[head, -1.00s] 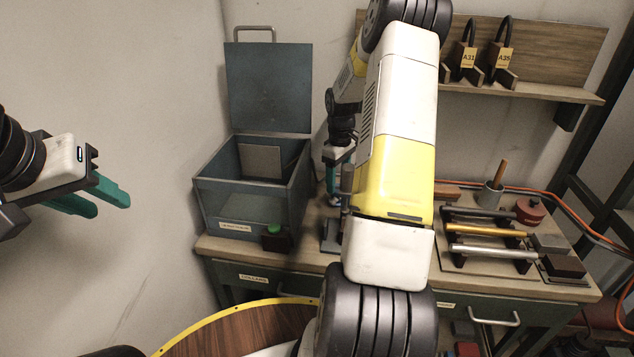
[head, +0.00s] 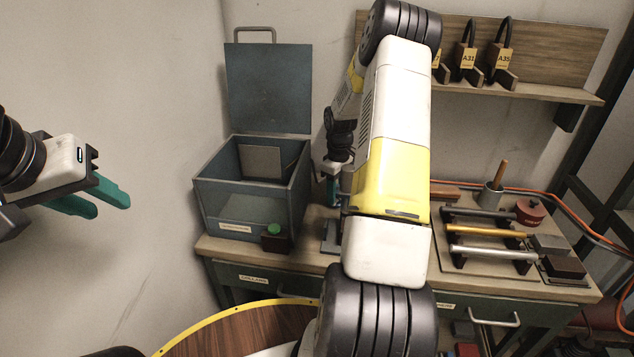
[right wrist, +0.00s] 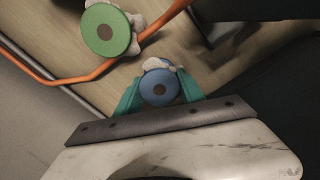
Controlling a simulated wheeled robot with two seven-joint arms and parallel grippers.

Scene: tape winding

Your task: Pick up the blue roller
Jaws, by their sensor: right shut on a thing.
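The blue roller (right wrist: 158,87) shows end-on in the right wrist view, a blue disc with a dark centre and pale material around its far side. My right gripper (right wrist: 160,92) has its teal fingers on both sides of it and is shut on it. In the head view my right gripper (head: 331,190) is low over the bench, partly behind my own arm, and the roller cannot be made out there. My left gripper (head: 112,205) is at the far left, empty, with its teal fingers apart.
A green roller (right wrist: 106,30) stands close by the blue one. An orange cable (right wrist: 80,78) runs near both. An open grey-blue box (head: 250,205) with a green button (head: 274,230) is left on the bench. A rack of bars (head: 490,231) is at the right.

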